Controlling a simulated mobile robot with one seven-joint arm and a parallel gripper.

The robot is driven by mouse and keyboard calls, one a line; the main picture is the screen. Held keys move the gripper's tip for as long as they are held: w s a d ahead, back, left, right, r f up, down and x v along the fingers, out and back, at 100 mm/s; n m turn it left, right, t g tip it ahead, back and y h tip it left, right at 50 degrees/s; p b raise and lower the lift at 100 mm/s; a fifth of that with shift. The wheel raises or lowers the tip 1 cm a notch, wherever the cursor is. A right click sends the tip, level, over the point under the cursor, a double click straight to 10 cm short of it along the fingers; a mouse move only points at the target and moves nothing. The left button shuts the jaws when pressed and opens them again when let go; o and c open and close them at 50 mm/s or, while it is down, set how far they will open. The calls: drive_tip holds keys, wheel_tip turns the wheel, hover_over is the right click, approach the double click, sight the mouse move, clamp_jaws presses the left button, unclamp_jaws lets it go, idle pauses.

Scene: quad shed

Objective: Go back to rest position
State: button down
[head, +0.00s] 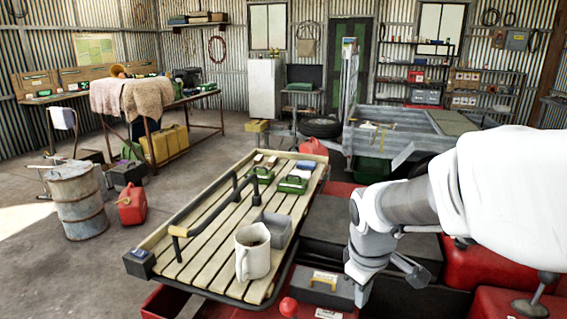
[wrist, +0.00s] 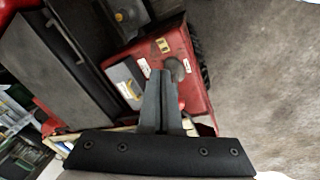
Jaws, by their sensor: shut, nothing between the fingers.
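My gripper shows in the wrist view (wrist: 160,78), with its two dark fingers shut together and nothing between them. It points toward a red surface (wrist: 196,92) with small labels and a grey box. In the head view my white arm reaches in from the right and bends down at the wrist, beside the right edge of the slatted rack (head: 205,215). The fingertips are hard to make out there. The task names no other object.
The rack holds a white mug (head: 252,252), a grey bin (head: 273,229), green boxes (head: 293,184) and a black rail. A labelled grey box (head: 325,288) lies near my wrist. A metal trailer (head: 400,130) stands behind.

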drive_tip(key=s+r+m+t+y+p, duration=0.1)
drive_tip(key=s+r+m+t+p, duration=0.1)
drive_tip(key=s+r+m, duration=0.6)
drive_tip(key=s+r+t, duration=0.1)
drive_tip(key=s+r, duration=0.2)
drive_tip(key=s, duration=0.3)
drive_tip(key=shift+a, duration=0.4)
